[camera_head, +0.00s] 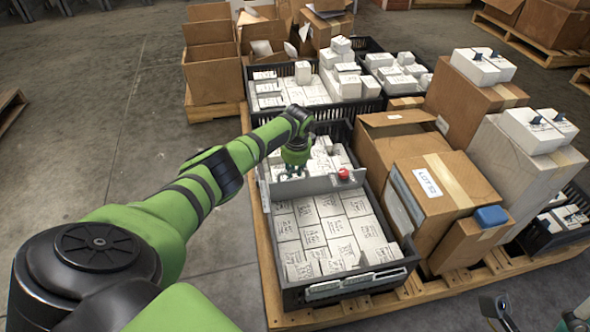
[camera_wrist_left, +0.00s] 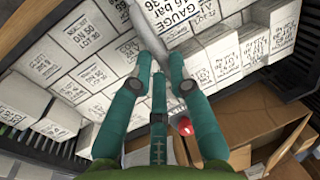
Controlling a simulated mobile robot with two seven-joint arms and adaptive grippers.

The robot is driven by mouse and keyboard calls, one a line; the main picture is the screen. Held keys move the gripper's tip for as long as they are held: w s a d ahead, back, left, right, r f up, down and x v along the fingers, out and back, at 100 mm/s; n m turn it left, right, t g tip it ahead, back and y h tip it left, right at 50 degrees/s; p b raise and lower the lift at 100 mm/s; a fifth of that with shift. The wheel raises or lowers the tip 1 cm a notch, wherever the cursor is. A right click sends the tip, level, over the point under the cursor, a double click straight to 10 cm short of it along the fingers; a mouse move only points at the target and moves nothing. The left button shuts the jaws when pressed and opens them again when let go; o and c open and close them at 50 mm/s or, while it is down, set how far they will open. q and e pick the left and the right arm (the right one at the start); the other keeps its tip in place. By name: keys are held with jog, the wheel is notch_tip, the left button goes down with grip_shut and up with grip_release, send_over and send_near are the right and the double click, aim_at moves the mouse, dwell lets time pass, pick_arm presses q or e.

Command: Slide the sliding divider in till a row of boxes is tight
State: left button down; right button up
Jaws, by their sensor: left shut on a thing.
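The sliding divider (camera_head: 312,185) is a pale grey plate standing across a black crate (camera_head: 262,190), with a red knob (camera_head: 343,173) near its right end. My left gripper (camera_head: 293,173) is shut on the divider's top edge, left of the knob. In the left wrist view its teal fingers (camera_wrist_left: 158,84) close on the grey divider (camera_wrist_left: 122,22), and the red knob (camera_wrist_left: 185,125) shows beside them. White labelled boxes (camera_head: 320,232) fill the near part in rows, close against each other. More white boxes (camera_head: 327,152) lie beyond the divider, partly hidden by my arm.
Brown cartons (camera_head: 430,187) stand close along the crate's right side, one with a blue object (camera_head: 490,215) on top. Another black crate (camera_head: 368,47) of white boxes is behind. Dark parts at the lower right may be my right arm.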

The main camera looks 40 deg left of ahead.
pick_arm(q)
jog(key=c, duration=1.1)
grip_release()
jog(key=shift+c, duration=0.2)
jog(key=shift+r, duration=0.1)
notch_tip(320, 180, up, 12)
jog(key=s+d, duration=0.1)
jog(key=shift+s+d+f, duration=0.2)
jog(key=shift+d, duration=0.15)
jog(key=shift+d+f, duration=0.1)
